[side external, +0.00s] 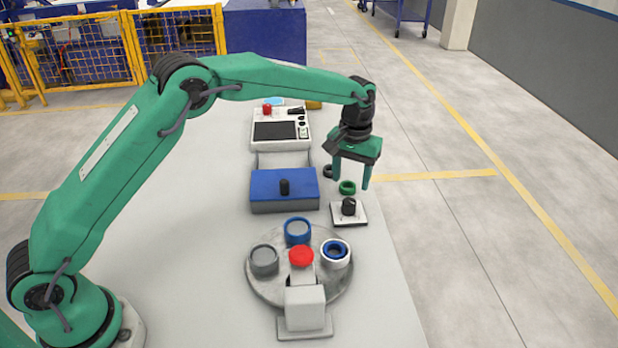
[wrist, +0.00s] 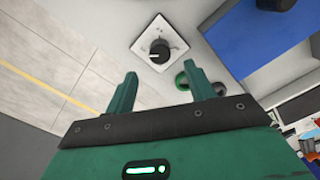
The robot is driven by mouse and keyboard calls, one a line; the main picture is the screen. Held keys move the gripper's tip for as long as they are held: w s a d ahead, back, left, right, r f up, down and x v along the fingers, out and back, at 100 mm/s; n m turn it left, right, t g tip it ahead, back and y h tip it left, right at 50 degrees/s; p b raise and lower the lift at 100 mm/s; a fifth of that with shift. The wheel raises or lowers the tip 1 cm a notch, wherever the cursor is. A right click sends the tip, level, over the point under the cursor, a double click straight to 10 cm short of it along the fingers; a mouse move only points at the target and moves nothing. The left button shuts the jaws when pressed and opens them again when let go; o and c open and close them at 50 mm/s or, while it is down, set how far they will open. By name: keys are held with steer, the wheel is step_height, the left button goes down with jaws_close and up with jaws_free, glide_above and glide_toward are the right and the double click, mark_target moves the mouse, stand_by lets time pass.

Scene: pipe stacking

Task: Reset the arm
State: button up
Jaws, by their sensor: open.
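My gripper (side external: 350,182) is open and empty. It points down above the right side of the table, over a green ring (side external: 347,187) and near a black knob on a white plate (side external: 349,213). In the wrist view the two green fingers of my gripper (wrist: 160,85) are spread apart. The black knob (wrist: 159,51) shows beyond them, and the green ring (wrist: 182,80) is partly hidden behind the right finger. A dark ring (side external: 328,171) lies just left of my gripper in the side view.
A round turntable (side external: 262,290) carries a grey ring (side external: 264,260), a blue ring (side external: 298,231) and a white ring with a blue one inside (side external: 335,252), near a red button (side external: 301,256). A blue box (side external: 284,190) and a control panel (side external: 280,130) stand behind. The table's left part is clear.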

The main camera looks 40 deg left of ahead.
steer(key=s+a+r+m+t, duration=0.1)
steer(key=s+a+r, duration=0.3)
steer(key=s+r, duration=0.35)
steer(key=s+a+r+t, duration=0.2)
steer(key=s+a+r, duration=0.3)
steer(key=s+r, duration=0.3)
steer(key=s+a+t, duration=0.1)
steer(key=s+a, duration=0.1)
steer(key=s, duration=0.8)
steer(key=s+a+m+t, duration=0.1)
steer(key=s+a, duration=0.1)
steer(key=s, duration=0.8)
steer(key=shift+a+f+t, duration=0.3)
steer(key=shift+a+f, duration=0.05)
steer(key=shift+a, duration=0.05)
steer(key=shift+s, duration=0.1)
